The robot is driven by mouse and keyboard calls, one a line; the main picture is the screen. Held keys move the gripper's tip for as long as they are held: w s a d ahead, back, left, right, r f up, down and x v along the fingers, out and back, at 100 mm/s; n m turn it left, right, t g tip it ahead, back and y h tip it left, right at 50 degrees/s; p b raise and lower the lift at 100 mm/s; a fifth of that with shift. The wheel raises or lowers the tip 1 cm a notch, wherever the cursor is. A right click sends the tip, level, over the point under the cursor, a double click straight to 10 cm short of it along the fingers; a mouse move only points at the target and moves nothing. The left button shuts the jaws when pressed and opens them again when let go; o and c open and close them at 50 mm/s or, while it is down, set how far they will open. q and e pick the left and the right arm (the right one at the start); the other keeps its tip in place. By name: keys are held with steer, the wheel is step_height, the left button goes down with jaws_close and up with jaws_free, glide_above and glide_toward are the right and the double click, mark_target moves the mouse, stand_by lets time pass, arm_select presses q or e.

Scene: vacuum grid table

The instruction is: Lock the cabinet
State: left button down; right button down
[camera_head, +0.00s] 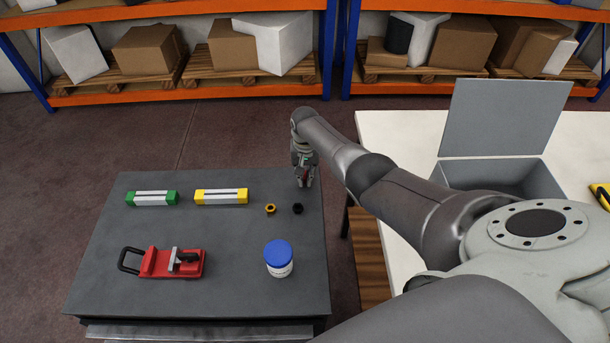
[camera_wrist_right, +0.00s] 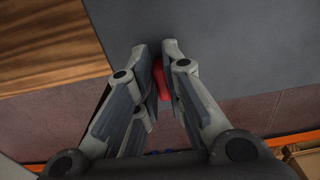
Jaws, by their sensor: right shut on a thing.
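My right gripper (camera_head: 304,182) hangs by the far right corner of the dark grey table top (camera_head: 215,230). In the right wrist view, its fingers (camera_wrist_right: 157,72) are shut on a small red thing (camera_wrist_right: 160,78), mostly hidden between them; I cannot tell what it is. In the head view the fingers point down, and the red thing barely shows. No cabinet that I can make out for certain is in view; a ledge shows below the table's near edge. My left gripper is not in view.
On the table top lie a green-ended block (camera_head: 152,198), a yellow-ended block (camera_head: 221,197), a gold ring (camera_head: 270,209), a black ring (camera_head: 298,208), a red clamp-like tool (camera_head: 160,263) and a blue-lidded jar (camera_head: 279,260). An open grey box (camera_head: 505,120) stands right.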

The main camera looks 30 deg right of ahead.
mark_target(305, 178)
steer(key=shift+w+r, duration=0.1)
steer(key=c, duration=1.5)
jaws_free()
step_height(305, 178, up, 12)
steer(key=shift+f, duration=0.1)
